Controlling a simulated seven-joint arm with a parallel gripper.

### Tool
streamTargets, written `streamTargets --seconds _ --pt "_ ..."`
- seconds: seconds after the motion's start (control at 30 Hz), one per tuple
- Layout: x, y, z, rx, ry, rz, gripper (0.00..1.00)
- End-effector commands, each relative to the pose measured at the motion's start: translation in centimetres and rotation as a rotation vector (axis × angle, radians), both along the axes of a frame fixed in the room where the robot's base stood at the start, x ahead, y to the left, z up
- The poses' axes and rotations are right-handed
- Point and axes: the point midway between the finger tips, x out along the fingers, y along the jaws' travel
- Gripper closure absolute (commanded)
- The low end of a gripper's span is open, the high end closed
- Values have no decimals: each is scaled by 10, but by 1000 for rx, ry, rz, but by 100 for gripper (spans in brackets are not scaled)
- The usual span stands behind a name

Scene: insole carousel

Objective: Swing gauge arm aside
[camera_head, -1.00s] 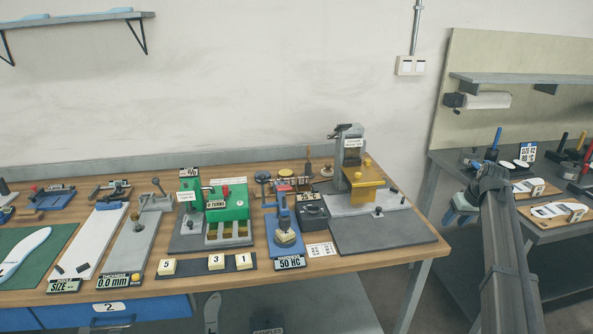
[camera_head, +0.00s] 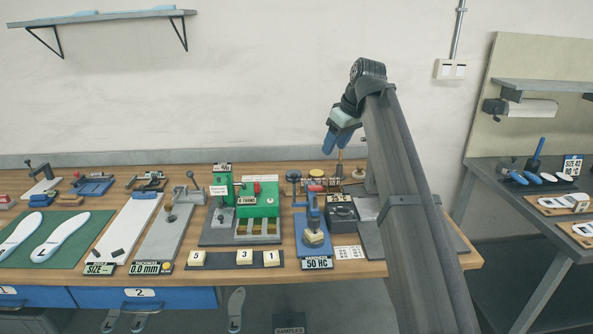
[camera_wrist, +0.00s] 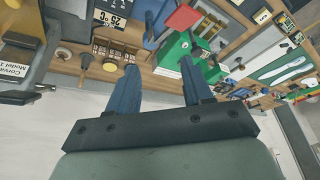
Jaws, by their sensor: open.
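My gripper (camera_head: 335,150) is open and empty, its two blue fingers pointing down above the back of the bench, behind the 50 HC tester. The wrist view shows both fingers (camera_wrist: 160,72) apart. Which part is the gauge arm is not clear. A grey gauge plate (camera_head: 160,240) with a 0.0 mm readout (camera_head: 151,268) carries a dark-knobbed lever (camera_head: 190,178) at its back, well left of my gripper. A blue tester (camera_head: 313,235) with a 50 HC label (camera_head: 317,263) stands nearer, holding a pale block under its upright.
A green machine (camera_head: 260,205) stands between the gauge plate and the blue tester. Numbered blocks (camera_head: 243,258) lie in front. A black box (camera_head: 341,210) is right of the tester. My arm hides most of the right-hand fixture; a second bench (camera_head: 520,215) is farther right.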

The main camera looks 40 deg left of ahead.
Motion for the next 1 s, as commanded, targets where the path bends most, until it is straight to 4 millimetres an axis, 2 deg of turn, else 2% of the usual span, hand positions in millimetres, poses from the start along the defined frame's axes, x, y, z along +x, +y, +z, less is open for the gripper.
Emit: streamTargets --seconds 0.03,0.1,0.2,0.37,0.57,1.0 --pt "-16 12 11 3 -5 30 50" --pt "-33 23 22 5 -11 63 50" --pt "-50 33 31 6 -15 94 50" --pt "-59 39 33 6 -17 112 50" --pt "-60 47 12 5 -17 111 50" --pt "-59 75 -58 6 -16 110 50"
